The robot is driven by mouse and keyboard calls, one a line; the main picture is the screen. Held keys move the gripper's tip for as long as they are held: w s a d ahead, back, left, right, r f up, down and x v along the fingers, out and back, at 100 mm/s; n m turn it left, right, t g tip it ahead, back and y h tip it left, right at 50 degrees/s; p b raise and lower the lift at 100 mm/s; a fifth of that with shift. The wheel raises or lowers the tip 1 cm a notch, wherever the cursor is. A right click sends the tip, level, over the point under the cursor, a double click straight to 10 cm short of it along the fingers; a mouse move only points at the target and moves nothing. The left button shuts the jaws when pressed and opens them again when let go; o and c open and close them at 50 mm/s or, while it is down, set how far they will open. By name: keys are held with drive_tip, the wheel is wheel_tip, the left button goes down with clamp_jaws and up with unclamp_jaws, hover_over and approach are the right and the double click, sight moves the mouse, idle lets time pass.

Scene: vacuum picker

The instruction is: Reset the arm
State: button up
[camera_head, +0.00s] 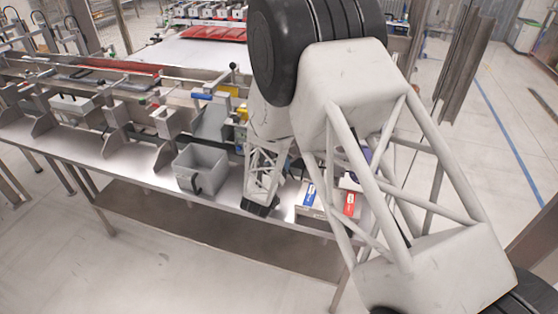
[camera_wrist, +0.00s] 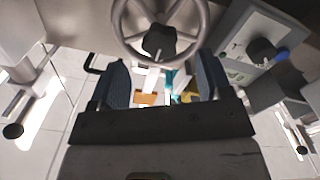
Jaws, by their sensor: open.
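My gripper (camera_wrist: 162,84) is open in the wrist view, with its two dark fingers set wide apart and nothing held between them. Blurred orange, white, teal and yellow items (camera_wrist: 165,90) show beyond the fingers. In the head view my arm fills the middle and right, and its lattice end reaches down to the dark gripper (camera_head: 261,206) at the front edge of the metal bench (camera_head: 140,172). The fingers are too small there to make out.
A grey bin (camera_head: 201,165) stands left of my gripper. A blue box (camera_head: 310,194) and a red box (camera_head: 349,204) lie to its right, partly behind my arm. A handwheel (camera_wrist: 160,30) and a control panel (camera_wrist: 250,48) show in the wrist view. Open floor lies in front.

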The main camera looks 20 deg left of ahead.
drive_tip(key=shift+s, duration=0.65)
